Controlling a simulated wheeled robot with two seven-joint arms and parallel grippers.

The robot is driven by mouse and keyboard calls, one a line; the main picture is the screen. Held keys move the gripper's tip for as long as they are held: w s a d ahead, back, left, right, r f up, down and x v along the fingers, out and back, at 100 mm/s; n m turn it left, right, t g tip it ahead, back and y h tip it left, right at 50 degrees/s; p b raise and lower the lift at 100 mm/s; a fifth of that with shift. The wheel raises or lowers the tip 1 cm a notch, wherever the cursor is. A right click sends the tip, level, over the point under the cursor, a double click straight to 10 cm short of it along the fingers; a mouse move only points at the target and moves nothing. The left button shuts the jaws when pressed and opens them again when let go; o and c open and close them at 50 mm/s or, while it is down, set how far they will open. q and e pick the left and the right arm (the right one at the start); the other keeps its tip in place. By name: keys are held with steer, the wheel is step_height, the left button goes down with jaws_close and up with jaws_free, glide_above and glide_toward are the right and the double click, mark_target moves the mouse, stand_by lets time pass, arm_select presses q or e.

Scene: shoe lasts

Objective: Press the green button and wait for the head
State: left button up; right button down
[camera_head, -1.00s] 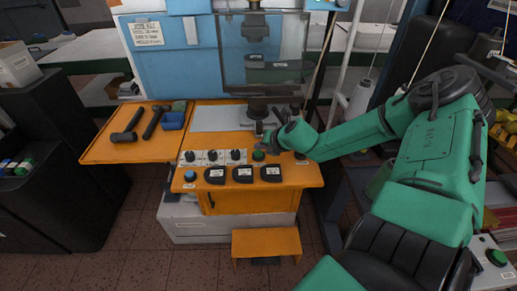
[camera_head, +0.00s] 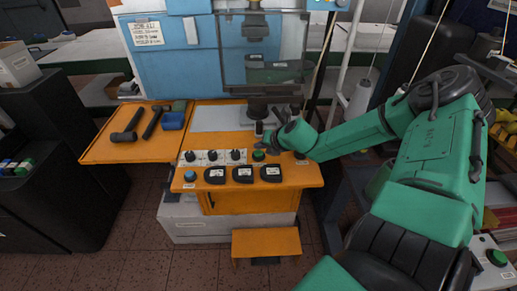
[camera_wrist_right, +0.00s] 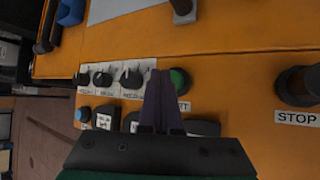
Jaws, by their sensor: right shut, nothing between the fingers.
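The green button (camera_head: 258,156) sits at the right end of a row of dark knobs on the orange panel. In the right wrist view it shows (camera_wrist_right: 180,80) just right of the fingertips, partly covered by them. My right gripper (camera_wrist_right: 157,76) is shut and empty, pointing at the panel beside the button; whether it touches is not clear. In the head view it is small and partly hidden behind my forearm (camera_head: 298,138). The machine head (camera_head: 255,27) is up behind a clear guard, above a dark post (camera_head: 257,105). My left gripper is not in view.
A dark STOP button (camera_wrist_right: 297,87) is on the panel's right. Three dark labelled pads (camera_head: 243,174) and a blue button (camera_head: 190,172) are at the front. Hammers (camera_head: 127,125) and a blue box (camera_head: 173,120) lie on the left shelf. An orange step (camera_head: 266,240) stands below.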

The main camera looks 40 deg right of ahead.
mark_target(260, 154)
stand_by(0.4)
steer(key=shift+f+b, duration=0.4)
steer(key=shift+b, duration=0.05)
steer(key=shift+f+b, duration=0.5)
steer(key=shift+f, duration=0.05)
stand_by(0.4)
steer(key=shift+r, duration=0.15)
steer(key=shift+r+p, duration=0.8)
steer(key=shift+p, duration=0.1)
step_height(260, 154, up, 5)
steer(key=p, duration=0.5)
steer(key=shift+r, duration=0.15)
